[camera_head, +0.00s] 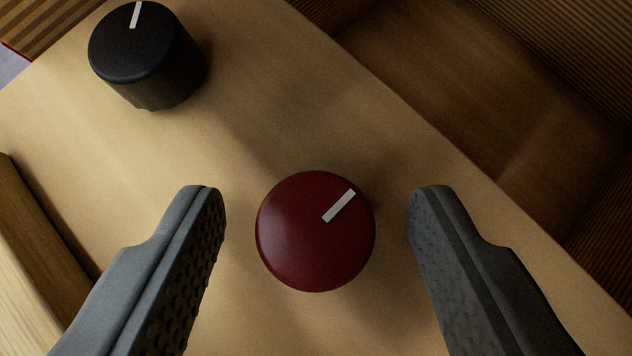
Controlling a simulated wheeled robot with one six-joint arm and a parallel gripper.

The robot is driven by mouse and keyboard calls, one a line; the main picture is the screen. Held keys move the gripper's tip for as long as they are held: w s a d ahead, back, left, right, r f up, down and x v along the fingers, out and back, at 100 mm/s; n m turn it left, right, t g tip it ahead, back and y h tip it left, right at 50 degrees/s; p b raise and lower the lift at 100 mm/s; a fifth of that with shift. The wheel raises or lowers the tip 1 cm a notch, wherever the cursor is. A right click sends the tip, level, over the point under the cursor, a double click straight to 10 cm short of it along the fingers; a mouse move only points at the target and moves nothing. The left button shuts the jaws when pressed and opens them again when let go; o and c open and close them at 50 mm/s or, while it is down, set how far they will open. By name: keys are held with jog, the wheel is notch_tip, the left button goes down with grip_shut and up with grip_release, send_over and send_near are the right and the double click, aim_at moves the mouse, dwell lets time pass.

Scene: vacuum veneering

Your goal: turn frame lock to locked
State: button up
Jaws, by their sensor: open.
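A dark red round knob (305,250) sits on a tan panel (235,145), near the middle of the head camera view. A white line on its top points to the upper right. My gripper (315,205) is open, with one grey finger to the left of the red knob and one to the right. A gap shows between each finger and the knob, so neither appears to touch it. No label shows which knob is the frame lock or which position is locked.
A black knob (145,55) with a white line pointing up stands on the panel at the upper left. A brown recess with ribbed walls (480,90) lies beyond the panel's right edge. A pale wooden strip (25,280) runs along the lower left.

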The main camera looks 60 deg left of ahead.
jog(key=c, duration=1)
jog(key=shift+o, duration=0.2)
jog(key=shift+a+m, duration=0.1)
jog(key=shift+m, duration=0.3)
jog(key=m+t+h, duration=0.1)
jog(key=m, duration=0.1)
jog(key=m+t+h, duration=0.1)
jog(key=shift+s+a+r+m+t, duration=0.1)
jog(key=shift+s+a+m+t, duration=0.1)
jog(key=shift+m+t, duration=0.15)
jog(key=shift+m+t+h, duration=0.55)
jog(key=shift+m+h, duration=0.85)
jog(key=shift+m, duration=0.35)
jog(key=shift+m+h, duration=0.6)
jog(key=shift+m, duration=0.1)
jog(key=o, duration=1)
jog(key=shift+c, duration=0.2)
